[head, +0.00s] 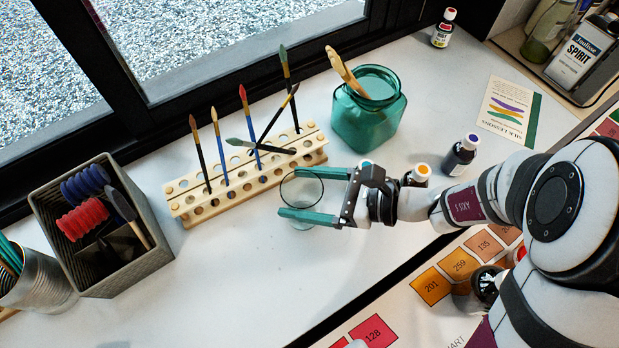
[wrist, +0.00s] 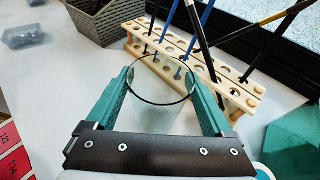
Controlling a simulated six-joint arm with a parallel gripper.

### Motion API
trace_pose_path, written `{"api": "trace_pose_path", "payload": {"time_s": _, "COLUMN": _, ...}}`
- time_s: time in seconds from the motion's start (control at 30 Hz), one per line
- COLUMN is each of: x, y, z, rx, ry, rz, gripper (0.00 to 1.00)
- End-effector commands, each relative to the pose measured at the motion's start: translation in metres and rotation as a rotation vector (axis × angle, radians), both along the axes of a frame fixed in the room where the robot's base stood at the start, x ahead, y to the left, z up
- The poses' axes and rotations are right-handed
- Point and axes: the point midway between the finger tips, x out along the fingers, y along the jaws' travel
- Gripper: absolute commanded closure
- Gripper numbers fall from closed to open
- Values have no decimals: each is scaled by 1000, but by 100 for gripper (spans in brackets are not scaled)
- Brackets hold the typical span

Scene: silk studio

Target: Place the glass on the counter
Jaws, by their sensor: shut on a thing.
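A clear glass with a dark rim (head: 301,190) is between the two green fingers of my gripper (head: 312,194), over the white counter (head: 250,270). It also shows in the wrist view (wrist: 160,105), with a finger against each side. My gripper is shut on the glass, which looks upright. I cannot tell whether the base of the glass touches the counter. The glass is just in front of the wooden brush rack.
The wooden rack (head: 235,195) holds several brushes. A green glass jar (head: 367,110) stands behind my gripper. Ink bottles (head: 460,155) stand to the right, and a grey basket (head: 150,262) is at left. The counter in front of the rack is clear.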

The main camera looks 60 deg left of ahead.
Motion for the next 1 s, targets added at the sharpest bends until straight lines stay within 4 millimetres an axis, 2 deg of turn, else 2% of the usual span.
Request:
{"api": "trace_pose_path", "payload": {"time_s": 0.3, "x": 1, "y": 0, "z": -4, "rx": 2, "ry": 0, "rz": -1, "gripper": 100}}
{"api": "trace_pose_path", "payload": {"time_s": 0.33, "x": 1, "y": 0, "z": -4, "rx": 2, "ry": 0, "rz": -1, "gripper": 10}}
{"api": "trace_pose_path", "payload": {"time_s": 0.4, "x": 1, "y": 0, "z": -4, "rx": 2, "ry": -1, "rz": 0, "gripper": 0}}
{"api": "trace_pose_path", "payload": {"time_s": 0.83, "x": 2, "y": -1, "z": -1, "rx": 3, "ry": -2, "rz": -1, "gripper": 0}}
{"api": "trace_pose_path", "payload": {"time_s": 1.0, "x": 20, "y": -21, "z": 8, "rx": 3, "ry": -4, "rz": -5, "gripper": 0}}
